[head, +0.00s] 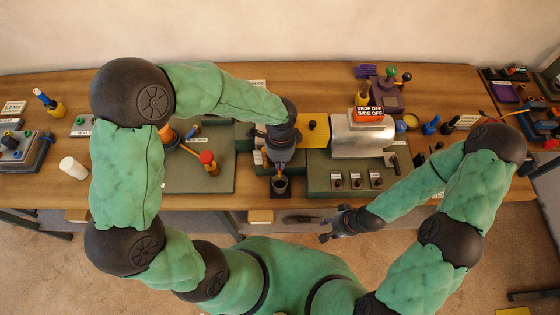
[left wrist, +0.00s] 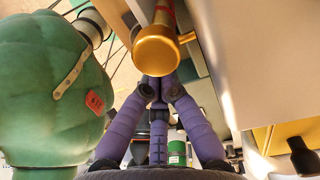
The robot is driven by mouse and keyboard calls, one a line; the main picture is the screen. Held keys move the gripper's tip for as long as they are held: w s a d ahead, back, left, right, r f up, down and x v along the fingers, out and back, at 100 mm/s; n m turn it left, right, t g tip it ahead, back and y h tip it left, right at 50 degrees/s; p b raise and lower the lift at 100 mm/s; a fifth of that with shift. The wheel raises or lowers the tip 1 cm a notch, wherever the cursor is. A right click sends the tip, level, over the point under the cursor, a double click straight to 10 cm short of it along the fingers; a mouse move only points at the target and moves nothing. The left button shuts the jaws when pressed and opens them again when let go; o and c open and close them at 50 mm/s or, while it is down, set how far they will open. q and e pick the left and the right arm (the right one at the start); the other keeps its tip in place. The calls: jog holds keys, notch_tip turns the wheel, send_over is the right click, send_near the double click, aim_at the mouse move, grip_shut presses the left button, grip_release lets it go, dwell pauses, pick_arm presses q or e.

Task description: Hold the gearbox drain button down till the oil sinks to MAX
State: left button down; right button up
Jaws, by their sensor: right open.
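My left gripper (head: 281,167) is above the bench's front edge, pointing down over a small dark cup (head: 279,187) on a black stand. In the left wrist view its purple fingers (left wrist: 158,82) come together at the tips, with nothing seen between them. The tips are close below a round gold fitting (left wrist: 157,52) with a reddish tube above it; I cannot tell whether they touch. The drain button, oil level and MAX mark cannot be made out. My right gripper (head: 325,228) is open and empty, in front of the bench edge.
A grey-green machine base (head: 342,185) with small labelled dark knobs stands right of the left gripper, with a yellow block (head: 315,130) behind. A red-topped orange lever (head: 208,160) is to the left.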

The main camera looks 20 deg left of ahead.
pick_arm(q)
jog(key=shift+s, duration=0.15)
jog(key=shift+r+p, duration=0.3)
jog(key=shift+p, duration=0.1)
jog(key=r+p, duration=0.2)
jog(key=r, duration=0.1)
jog(key=shift+w+r+p, duration=0.2)
jog(key=shift+r+p, duration=0.05)
jog(key=shift+p, duration=0.15)
notch_tip(320, 180, up, 10)
jog(key=shift+w+p, duration=0.35)
jog(key=shift+p, duration=0.1)
jog(key=shift+f, duration=0.1)
